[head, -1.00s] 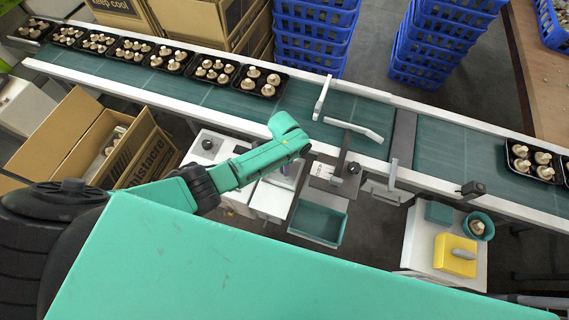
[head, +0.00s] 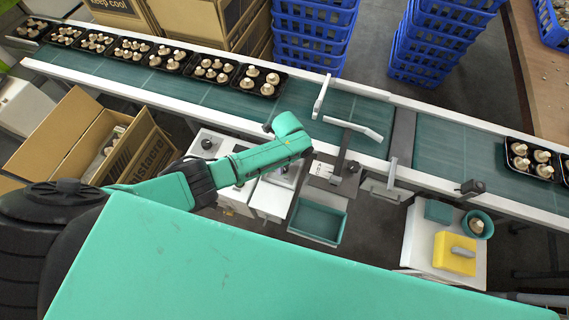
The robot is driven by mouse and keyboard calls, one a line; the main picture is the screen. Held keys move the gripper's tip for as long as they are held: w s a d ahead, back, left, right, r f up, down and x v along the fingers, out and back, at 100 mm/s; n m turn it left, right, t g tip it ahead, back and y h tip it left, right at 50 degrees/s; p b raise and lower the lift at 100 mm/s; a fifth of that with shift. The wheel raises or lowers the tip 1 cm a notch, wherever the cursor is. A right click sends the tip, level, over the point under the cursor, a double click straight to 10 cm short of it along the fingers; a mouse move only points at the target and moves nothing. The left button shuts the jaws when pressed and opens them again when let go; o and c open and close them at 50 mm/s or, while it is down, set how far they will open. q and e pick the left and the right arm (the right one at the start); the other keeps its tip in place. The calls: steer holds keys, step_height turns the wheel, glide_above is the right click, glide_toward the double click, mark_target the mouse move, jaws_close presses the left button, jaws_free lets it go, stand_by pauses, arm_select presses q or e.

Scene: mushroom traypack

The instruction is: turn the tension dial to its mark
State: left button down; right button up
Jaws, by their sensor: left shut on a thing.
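My left arm reaches in from the left, and its green wrist stands over a small white box (head: 269,199) in front of the conveyor. My left gripper (head: 284,171) points down at the top of this box, below the wrist. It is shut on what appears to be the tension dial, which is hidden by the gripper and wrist. The dial's mark cannot be made out. Another dark round knob (head: 207,144) sits on the white box to the left, and a dark knob (head: 354,167) is on the grey plate to the right. My right gripper is out of view.
The green conveyor (head: 190,94) runs behind, carrying several black trays of mushrooms. A teal bin (head: 317,222) hangs to the right of the gripper. An open carton (head: 60,128) stands at left. A side stand (head: 419,240) holds a yellow block (head: 454,254) and a bowl (head: 490,226).

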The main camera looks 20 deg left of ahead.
mark_target(286, 165)
arm_select(q)
steer(key=shift+m, duration=0.6)
steer(key=shift+c, duration=2.2)
jaws_free()
steer(key=shift+r, duration=0.6)
step_height(286, 165, up, 13)
steer(key=shift+w+d+r, duration=0.2)
steer(key=shift+w, duration=0.15)
